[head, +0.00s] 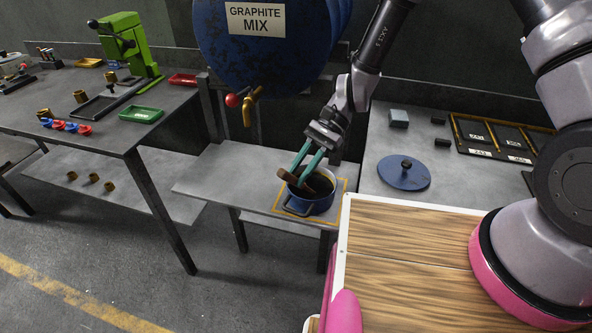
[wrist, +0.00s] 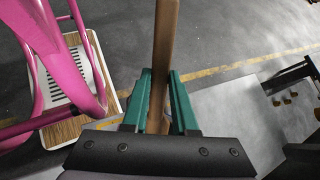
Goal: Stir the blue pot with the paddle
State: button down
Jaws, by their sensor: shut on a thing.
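The blue pot (head: 309,203) stands on a low grey bench, inside a yellow outlined square, and its inside looks dark. My gripper (head: 304,172) is above the pot with its green fingers shut on the brown wooden paddle (head: 291,178). The paddle is tilted, with one end over the pot's left rim; whether its other end is inside the pot is hard to tell. In the wrist view the paddle (wrist: 165,50) runs between the two green fingers (wrist: 160,100). The pot is not visible in the wrist view.
The blue graphite mix drum (head: 270,45) with a brass tap (head: 252,106) hangs behind the pot. A blue lid (head: 404,173) lies on the right table, with a grey block (head: 398,118) behind it. The low bench (head: 215,180) is clear left of the pot.

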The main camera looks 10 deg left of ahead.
dwell(0.3)
jog(key=shift+r, duration=3)
notch_tip(320, 180, up, 4)
